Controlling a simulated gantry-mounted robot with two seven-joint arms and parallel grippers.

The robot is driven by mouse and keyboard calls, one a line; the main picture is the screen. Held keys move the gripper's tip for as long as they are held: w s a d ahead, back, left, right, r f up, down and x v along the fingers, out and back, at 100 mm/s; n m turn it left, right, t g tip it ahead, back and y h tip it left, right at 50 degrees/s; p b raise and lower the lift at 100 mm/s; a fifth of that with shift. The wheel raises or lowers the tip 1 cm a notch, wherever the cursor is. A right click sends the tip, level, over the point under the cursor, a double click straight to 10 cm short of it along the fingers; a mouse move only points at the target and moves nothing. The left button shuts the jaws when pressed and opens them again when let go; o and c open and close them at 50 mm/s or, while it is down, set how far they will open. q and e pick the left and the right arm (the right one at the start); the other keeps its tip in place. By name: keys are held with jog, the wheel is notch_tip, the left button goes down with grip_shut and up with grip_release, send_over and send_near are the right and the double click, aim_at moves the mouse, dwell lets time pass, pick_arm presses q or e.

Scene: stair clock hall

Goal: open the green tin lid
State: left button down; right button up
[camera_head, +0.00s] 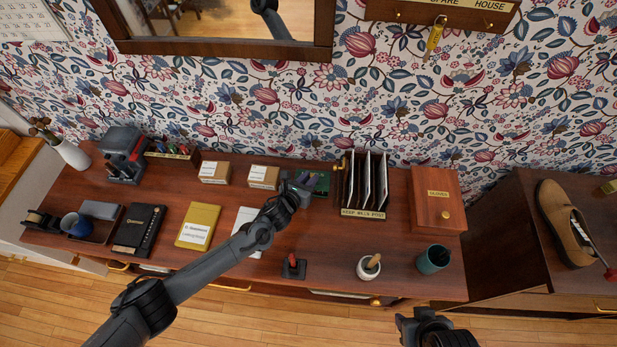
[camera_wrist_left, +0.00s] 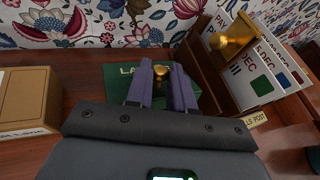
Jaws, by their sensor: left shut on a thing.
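The green tin (camera_head: 322,185) stands at the back of the dark wooden table, left of the letter rack, partly hidden by my left gripper (camera_head: 303,181). In the left wrist view, its green lid (camera_wrist_left: 118,74) shows pale lettering, partly covered by the fingers. My left gripper (camera_wrist_left: 164,85) is shut on a brass knob (camera_wrist_left: 164,72) at the lid. I cannot tell whether the lid is lifted at all. My right gripper (camera_head: 408,325) is low at the right, away from the tin, and its finger opening cannot be made out.
The letter rack (camera_head: 363,211) stands close right of the tin, with a brass piece (camera_wrist_left: 232,40) near it. Small cardboard boxes (camera_head: 264,177) stand left. A wooden box (camera_head: 437,197), white pot (camera_head: 369,268) and teal cup (camera_head: 433,259) are further right. The patterned wall is close behind.

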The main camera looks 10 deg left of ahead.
pick_arm(q)
jog(key=shift+w+r+g+p, duration=0.45)
jog(key=shift+w+r+g, duration=0.1)
jog(key=shift+r+g, duration=0.05)
jog(key=shift+w+r+n+g+p, duration=0.1)
jog(key=shift+w+n+g+p, duration=0.25)
jog(key=shift+g, duration=0.25)
pick_arm(e)
jog(key=shift+d+r, duration=0.15)
jog(key=shift+r, duration=1)
pick_arm(q)
jog(key=shift+w, duration=0.1)
jog(key=c, duration=1)
grip_release()
jog(key=shift+a, duration=0.1)
